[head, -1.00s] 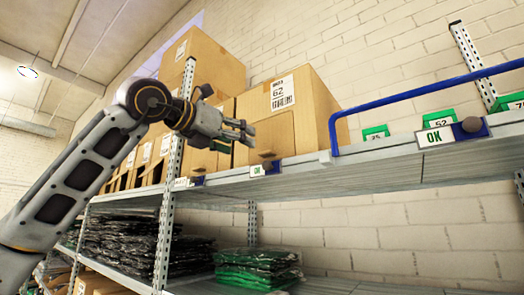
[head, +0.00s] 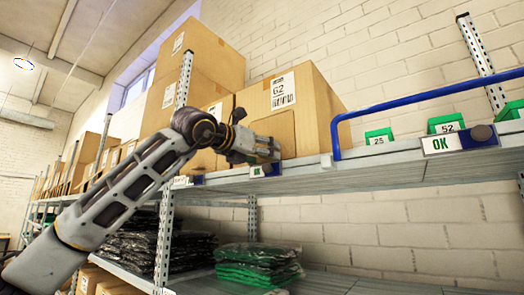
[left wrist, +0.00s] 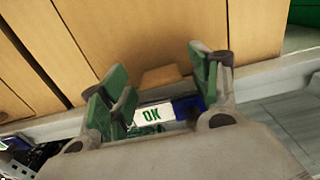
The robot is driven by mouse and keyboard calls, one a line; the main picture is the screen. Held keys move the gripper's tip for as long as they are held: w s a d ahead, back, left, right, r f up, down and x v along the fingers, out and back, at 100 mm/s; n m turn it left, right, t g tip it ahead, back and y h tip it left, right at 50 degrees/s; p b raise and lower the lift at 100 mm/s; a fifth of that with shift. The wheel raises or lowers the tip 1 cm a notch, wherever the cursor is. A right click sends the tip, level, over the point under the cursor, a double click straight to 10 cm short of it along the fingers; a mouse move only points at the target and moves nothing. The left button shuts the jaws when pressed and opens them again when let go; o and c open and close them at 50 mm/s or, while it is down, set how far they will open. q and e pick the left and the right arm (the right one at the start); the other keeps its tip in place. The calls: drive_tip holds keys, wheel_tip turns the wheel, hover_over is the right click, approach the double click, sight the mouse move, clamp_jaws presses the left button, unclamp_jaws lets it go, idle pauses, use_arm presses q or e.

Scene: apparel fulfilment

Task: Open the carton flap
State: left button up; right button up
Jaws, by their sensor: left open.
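The carton labelled 62 (head: 308,92) stands on the upper shelf, with a cut flap panel (head: 280,126) outlined in its front face. My left gripper (head: 272,150) is in front of the lower part of that panel and hides some of it. In the left wrist view my left gripper (left wrist: 155,78) is open, its green-padded fingers apart and facing the carton front (left wrist: 135,35). A small brown tab (left wrist: 165,76) at the bottom of the carton shows between the fingers, with nothing held. Whether the fingers touch the carton I cannot tell. My right gripper is not in view.
A white OK label (left wrist: 153,114) sits on the shelf edge just below the fingers. A blue rail (head: 420,97) runs along the shelf to the right. Other cartons (head: 200,70) stand to the left. Bagged green garments (head: 258,265) lie on the lower shelf.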

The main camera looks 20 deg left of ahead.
use_arm(q)
drive_tip(key=shift+c, duration=0.2)
drive_tip(key=c, duration=1.2)
clamp_jaws()
